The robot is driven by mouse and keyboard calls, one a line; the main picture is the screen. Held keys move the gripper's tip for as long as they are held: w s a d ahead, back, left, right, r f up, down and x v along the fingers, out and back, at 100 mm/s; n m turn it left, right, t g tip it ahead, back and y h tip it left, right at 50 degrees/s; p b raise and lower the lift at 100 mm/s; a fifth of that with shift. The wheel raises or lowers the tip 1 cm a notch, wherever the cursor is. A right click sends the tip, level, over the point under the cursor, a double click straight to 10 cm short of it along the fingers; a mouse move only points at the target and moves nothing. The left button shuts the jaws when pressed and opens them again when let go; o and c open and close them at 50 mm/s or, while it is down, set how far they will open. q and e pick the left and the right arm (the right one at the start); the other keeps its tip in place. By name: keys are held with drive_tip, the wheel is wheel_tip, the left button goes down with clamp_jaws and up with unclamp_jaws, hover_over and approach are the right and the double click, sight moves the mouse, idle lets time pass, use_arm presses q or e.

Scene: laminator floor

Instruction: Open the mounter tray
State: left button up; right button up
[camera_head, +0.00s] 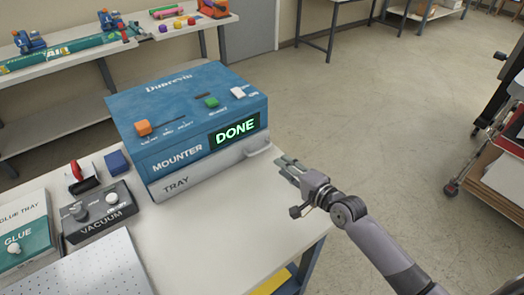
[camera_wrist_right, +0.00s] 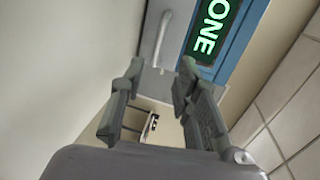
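The blue mounter (camera_head: 180,160) stands on the white table, its green DONE display (camera_head: 235,131) lit. The pale grey tray (camera_head: 205,180) sits beneath it and looks shut, about flush with the blue front. A curved grey handle (camera_head: 259,151) is at the right of the tray's front; it also shows in the right wrist view (camera_wrist_right: 162,38). My right gripper (camera_head: 285,165) is just right of the handle, apart from it. In the right wrist view its fingers (camera_wrist_right: 158,76) are spread with nothing between them. My left gripper is out of view.
A vacuum unit (camera_head: 103,213), a glue tray box (camera_head: 24,235), a red-handled tool (camera_head: 82,178) and a blue block (camera_head: 117,162) are left of the mounter. The table in front of the tray is clear. A cart (camera_head: 497,185) stands at the right.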

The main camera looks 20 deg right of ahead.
drive_tip(key=x, duration=1)
drive_tip(key=shift+w+f, duration=0.1)
drive_tip(key=shift+w, duration=0.1)
drive_tip(key=shift+w+a+f, duration=0.1)
drive_tip(key=shift+w+a, duration=0.15)
drive_tip(key=shift+w, duration=0.35)
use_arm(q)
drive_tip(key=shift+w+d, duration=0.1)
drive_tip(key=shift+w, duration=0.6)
use_arm(e)
clamp_jaws()
